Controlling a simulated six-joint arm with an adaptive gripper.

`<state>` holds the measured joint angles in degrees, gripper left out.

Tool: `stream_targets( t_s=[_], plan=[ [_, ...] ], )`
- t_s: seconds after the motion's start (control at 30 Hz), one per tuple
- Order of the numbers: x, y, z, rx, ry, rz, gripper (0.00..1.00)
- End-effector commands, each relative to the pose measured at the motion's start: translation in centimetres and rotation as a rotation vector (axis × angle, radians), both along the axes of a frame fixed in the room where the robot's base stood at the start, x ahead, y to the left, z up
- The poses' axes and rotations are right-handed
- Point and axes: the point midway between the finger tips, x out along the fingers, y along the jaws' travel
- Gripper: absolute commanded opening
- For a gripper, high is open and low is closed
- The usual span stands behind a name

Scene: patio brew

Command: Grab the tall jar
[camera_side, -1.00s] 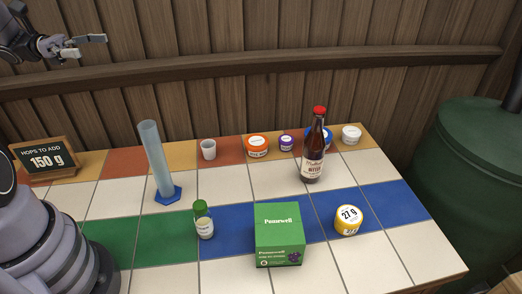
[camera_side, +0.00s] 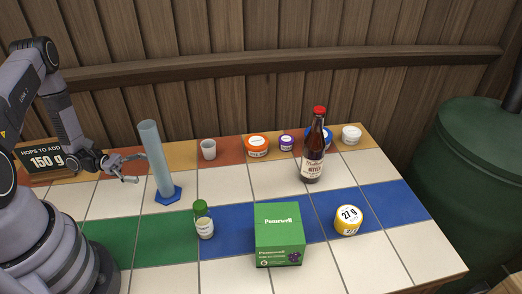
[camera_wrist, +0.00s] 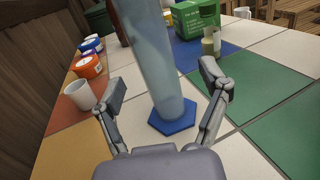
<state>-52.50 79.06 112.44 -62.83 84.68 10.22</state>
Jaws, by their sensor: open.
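The tall jar (camera_side: 156,160) is a translucent blue-grey cylinder on a blue hexagonal foot. It stands upright on the tiled table at the left. In the wrist view the tall jar (camera_wrist: 152,60) rises between my two fingers, its upper end cut off by the frame. My gripper (camera_side: 138,168) is low, just left of the jar in the side view, with its fingers pointing at it. In the wrist view my gripper (camera_wrist: 166,90) is open, one finger on each side of the jar, with visible gaps. It holds nothing.
A white cup (camera_side: 208,149) and several lidded tubs stand along the back. A brown bottle (camera_side: 314,150), a green-capped small bottle (camera_side: 203,222), a green box (camera_side: 279,236) and a yellow tub (camera_side: 350,220) stand to the right. A sign (camera_side: 45,158) is behind my arm.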

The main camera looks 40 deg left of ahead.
Motion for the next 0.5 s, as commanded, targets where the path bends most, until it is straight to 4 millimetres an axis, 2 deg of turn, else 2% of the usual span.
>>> stream_targets(
  t_s=[0.3, 0.5],
  plan=[
    [2.4, -3.8, 0.2, 0.0, 0.001, -0.003, 0.76],
    [2.7, -4.4, 0.2, 0.001, 0.0, 0.001, 0.76]
  ],
)
